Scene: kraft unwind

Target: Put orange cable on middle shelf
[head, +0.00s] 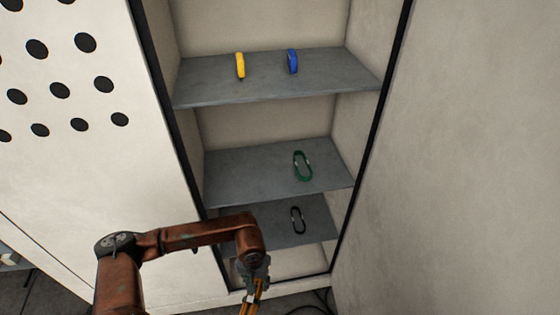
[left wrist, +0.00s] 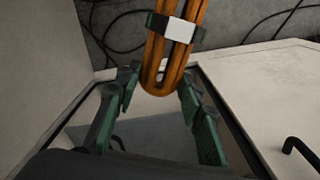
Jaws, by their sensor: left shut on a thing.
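The orange cable (left wrist: 176,50) is a long coiled bundle with a white label and dark band around it. My left gripper (left wrist: 160,88) is shut on its looped end. In the head view the left gripper (head: 257,274) points down in front of the cabinet's lower part, with the orange cable (head: 251,301) hanging out of the picture's bottom edge. The middle shelf (head: 240,173) is grey and holds a green cable (head: 302,166) on its right side. Its left half is bare. My right gripper is not in view.
The top shelf (head: 210,90) holds a yellow tool (head: 240,65) and a blue tool (head: 292,61). The lower shelf (head: 318,228) holds a black cable (head: 297,220). Dark cabinet edges frame the opening on both sides. A door handle (left wrist: 300,150) shows in the left wrist view.

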